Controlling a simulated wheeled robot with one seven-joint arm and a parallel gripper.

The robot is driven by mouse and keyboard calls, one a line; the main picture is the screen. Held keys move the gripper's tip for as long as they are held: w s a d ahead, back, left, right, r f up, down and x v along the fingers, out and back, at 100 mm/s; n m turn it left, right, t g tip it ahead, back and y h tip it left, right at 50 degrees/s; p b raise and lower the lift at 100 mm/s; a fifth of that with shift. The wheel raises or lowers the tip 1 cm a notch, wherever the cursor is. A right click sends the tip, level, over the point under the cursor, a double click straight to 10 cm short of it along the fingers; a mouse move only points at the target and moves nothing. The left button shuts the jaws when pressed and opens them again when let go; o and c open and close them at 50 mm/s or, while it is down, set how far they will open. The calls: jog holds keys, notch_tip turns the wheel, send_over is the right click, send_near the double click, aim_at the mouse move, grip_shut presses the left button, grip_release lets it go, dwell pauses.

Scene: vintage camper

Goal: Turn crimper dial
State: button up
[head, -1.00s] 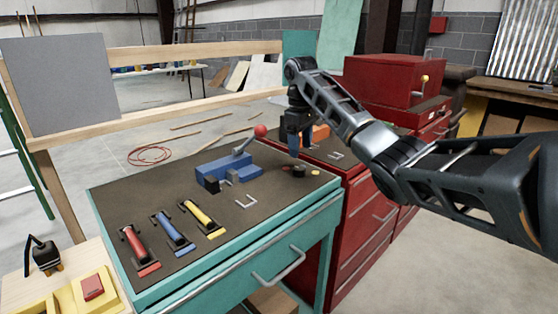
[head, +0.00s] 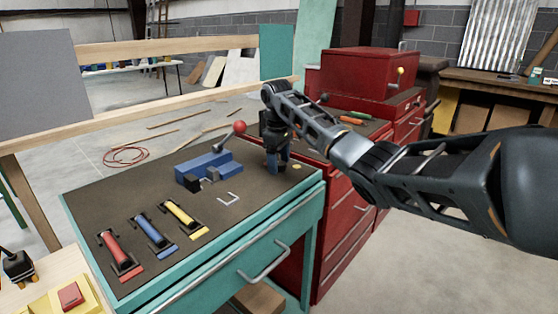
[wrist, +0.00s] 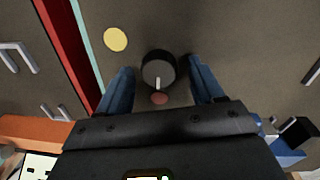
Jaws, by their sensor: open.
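The dial (wrist: 158,67) is a round black knob with a white pointer mark, on the brown bench top. In the wrist view it sits between the two blue fingers of my gripper (wrist: 161,72), which is open with a gap on each side. A red disc (wrist: 159,99) and a yellow disc (wrist: 116,39) lie beside it. In the head view my gripper (head: 277,160) points down at the bench's right end and hides the dial; the yellow disc (head: 297,167) shows beside it. The blue crimper (head: 207,168) with a red-ball lever stands to the left.
Red, blue and yellow hand tools (head: 153,231) lie at the front left of the teal bench (head: 243,240). A small white bracket (head: 229,198) lies in front of the crimper. A red tool cabinet (head: 343,215) stands right of the bench.

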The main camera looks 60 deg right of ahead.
jog(key=shift+c, duration=0.2)
jog(key=c, duration=1)
jog(key=shift+p, duration=0.3)
jog(key=m+p, duration=0.2)
jog(key=p, duration=0.1)
jog(key=shift+r+m, duration=0.25)
jog(key=shift+m, duration=0.05)
jog(key=m+p, duration=0.2)
jog(key=p, duration=0.1)
jog(key=shift+w+m, duration=0.1)
jog(key=shift+m, duration=0.3)
jog(key=m+p, duration=0.2)
jog(key=m, duration=0.1)
jog(key=shift+d+f, duration=0.1)
jog(key=shift+f, duration=0.05)
jog(key=shift+m+g+p, duration=0.3)
jog(key=shift+m+p, duration=0.35)
jog(key=shift+m, duration=1.05)
jog(key=shift+d+f, duration=0.1)
